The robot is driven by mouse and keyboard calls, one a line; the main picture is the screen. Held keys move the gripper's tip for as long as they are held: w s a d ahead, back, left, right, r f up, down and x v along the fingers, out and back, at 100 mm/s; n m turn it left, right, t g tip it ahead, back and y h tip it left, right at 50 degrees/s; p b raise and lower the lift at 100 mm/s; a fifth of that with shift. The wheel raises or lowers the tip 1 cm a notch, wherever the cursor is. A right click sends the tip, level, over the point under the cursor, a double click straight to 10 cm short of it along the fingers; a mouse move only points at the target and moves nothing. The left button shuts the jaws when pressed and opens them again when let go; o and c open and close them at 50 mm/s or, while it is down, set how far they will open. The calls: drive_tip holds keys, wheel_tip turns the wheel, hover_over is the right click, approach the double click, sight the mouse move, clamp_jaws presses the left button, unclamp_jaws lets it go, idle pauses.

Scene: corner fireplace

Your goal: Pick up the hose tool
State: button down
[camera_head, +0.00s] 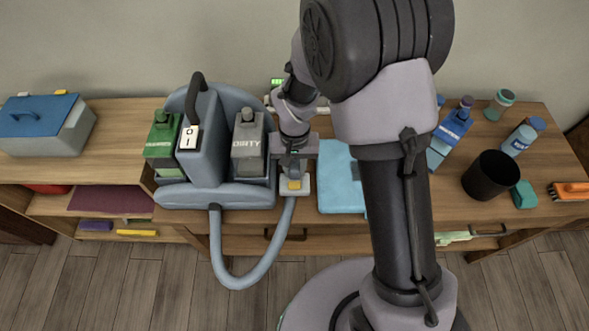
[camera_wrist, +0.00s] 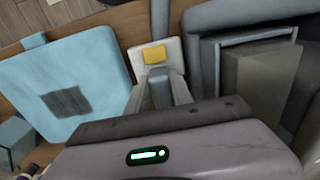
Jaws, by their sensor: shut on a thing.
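The hose tool (camera_head: 295,186) is a pale grey head with a yellow button, at the end of a blue-grey hose (camera_head: 255,275). It also shows in the wrist view (camera_wrist: 154,50), upper middle. My gripper (camera_head: 291,168) is right at the tool, above the wooden counter, and its jaws are shut on it. In the wrist view my gripper's fingers (camera_wrist: 160,92) meet the tool's lower part. The hose loops down past the counter's front edge to the blue-grey cleaning machine (camera_head: 228,197). The exact contact between fingers and tool is partly hidden.
The machine carries a green tank (camera_head: 162,140) and a grey tank marked DIRTY (camera_head: 248,150). A folded light-blue cloth (camera_head: 340,180) lies right of the tool. A blue-lidded box (camera_head: 45,125) is at left.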

drive_tip(key=s+r+p, duration=0.2)
drive_tip(key=s, duration=1.4)
drive_tip(key=shift+a+r, duration=0.2)
drive_tip(key=shift+r, duration=0.05)
drive_tip(key=c, duration=1.6)
unclamp_jaws()
drive_tip(key=shift+c, duration=0.2)
clamp_jaws()
